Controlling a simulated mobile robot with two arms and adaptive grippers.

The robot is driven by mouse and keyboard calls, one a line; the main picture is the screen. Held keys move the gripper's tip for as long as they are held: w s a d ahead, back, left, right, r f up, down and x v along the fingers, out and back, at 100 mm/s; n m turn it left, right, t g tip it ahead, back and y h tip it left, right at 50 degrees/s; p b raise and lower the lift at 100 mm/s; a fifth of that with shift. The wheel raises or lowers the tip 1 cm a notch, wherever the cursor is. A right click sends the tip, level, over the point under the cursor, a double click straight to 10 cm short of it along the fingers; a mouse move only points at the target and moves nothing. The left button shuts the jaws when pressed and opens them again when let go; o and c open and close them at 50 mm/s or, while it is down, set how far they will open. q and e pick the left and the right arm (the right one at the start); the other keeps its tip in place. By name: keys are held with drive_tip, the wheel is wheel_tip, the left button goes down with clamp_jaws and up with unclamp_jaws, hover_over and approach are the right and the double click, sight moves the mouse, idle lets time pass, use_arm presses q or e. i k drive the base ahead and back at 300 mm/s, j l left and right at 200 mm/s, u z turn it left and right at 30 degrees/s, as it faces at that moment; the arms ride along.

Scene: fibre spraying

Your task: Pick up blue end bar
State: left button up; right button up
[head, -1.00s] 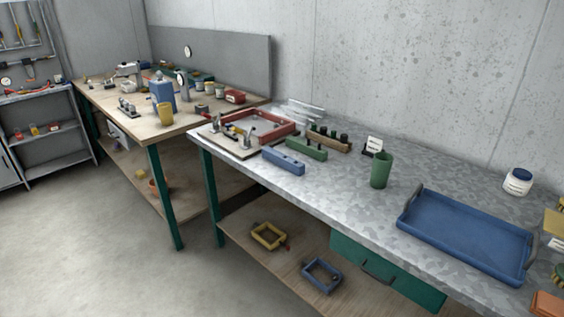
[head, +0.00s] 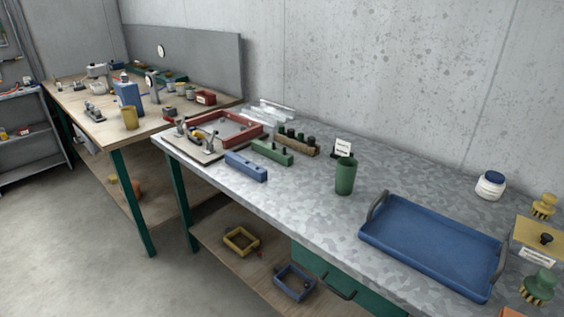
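The blue end bar (head: 246,167) lies on the grey metal-topped bench (head: 300,211), close to its front edge on the left half. It is a short blue block with small marks on it. A green bar (head: 272,153) lies just behind it and to the right, apart from it. Neither of my grippers shows in the head view.
A red frame (head: 222,127) with clamps sits left of the bars, and a wooden block with dark knobs (head: 297,145) stands behind. A green cup (head: 345,176) and a blue tray (head: 432,246) are to the right.

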sight(257, 173)
drive_tip(key=i+l+z, duration=0.4)
drive_tip(key=l, duration=0.2)
drive_tip(key=i+l+z, duration=0.25)
drive_tip(key=l+z, duration=0.15)
drive_tip(key=i+l, duration=0.05)
drive_tip(key=l, duration=0.1)
